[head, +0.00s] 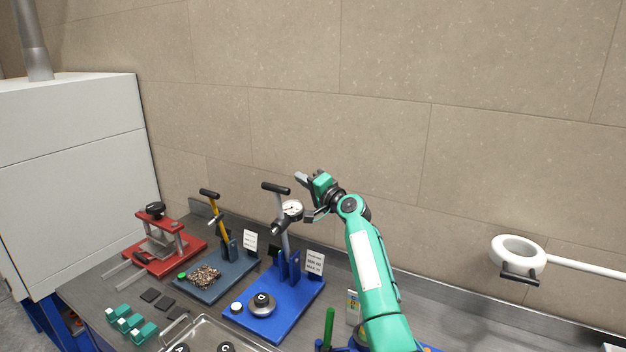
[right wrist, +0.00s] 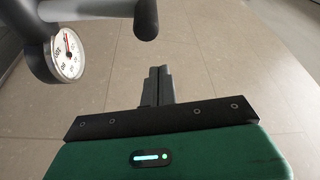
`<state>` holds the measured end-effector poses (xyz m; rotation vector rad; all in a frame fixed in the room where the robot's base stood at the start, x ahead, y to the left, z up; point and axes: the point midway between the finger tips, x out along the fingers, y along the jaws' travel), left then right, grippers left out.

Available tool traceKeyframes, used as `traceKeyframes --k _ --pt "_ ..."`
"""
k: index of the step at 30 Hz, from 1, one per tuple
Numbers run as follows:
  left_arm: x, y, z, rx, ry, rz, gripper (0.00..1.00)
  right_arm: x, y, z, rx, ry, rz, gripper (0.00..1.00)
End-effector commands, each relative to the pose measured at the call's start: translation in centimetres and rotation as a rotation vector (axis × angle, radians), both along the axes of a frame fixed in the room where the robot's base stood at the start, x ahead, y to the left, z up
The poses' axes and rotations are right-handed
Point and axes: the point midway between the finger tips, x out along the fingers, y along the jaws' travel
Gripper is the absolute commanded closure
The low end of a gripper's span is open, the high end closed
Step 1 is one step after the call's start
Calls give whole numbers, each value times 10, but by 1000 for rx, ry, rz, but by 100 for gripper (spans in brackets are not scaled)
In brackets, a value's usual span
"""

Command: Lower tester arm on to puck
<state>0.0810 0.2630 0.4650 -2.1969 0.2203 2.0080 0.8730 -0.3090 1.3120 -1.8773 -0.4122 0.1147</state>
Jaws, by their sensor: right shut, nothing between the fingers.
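The tester (head: 282,290) has a blue base and a grey arm (head: 283,235) that stands nearly upright, with a black T-handle (head: 275,188) on top and a round dial gauge (head: 292,208) on its side. A dark round puck (head: 262,303) marked with a letter sits on the blue base. My right gripper (head: 302,178) is shut and empty, up beside the T-handle and above the gauge, apart from the handle. In the right wrist view the shut fingers (right wrist: 158,82) show in the middle, with the gauge (right wrist: 68,52) at upper left and a black handle end (right wrist: 146,18) above. My left gripper is not in view.
A second tester with a yellow arm (head: 215,215) stands left on a dark base. A red press (head: 165,245) is further left. A tray (head: 205,333) with lettered pucks lies in front. A white ring lamp (head: 517,254) is at right. A wall stands behind.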

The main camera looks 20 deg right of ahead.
Motion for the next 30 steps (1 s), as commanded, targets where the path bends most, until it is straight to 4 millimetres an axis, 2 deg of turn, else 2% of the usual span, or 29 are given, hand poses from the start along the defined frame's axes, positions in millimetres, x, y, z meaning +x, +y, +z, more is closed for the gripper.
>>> traceKeyframes --k 1,3,10,23,30 --pt "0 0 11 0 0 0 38 -6 7 -3 1 7 2 100" --pt "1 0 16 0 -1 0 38 -11 13 -6 1 7 2 100" --pt "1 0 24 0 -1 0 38 -19 23 -13 1 4 1 100" --pt "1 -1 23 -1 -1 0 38 -21 25 -15 -1 3 1 100" --pt "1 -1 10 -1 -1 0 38 -30 36 -22 -38 -26 2 100"
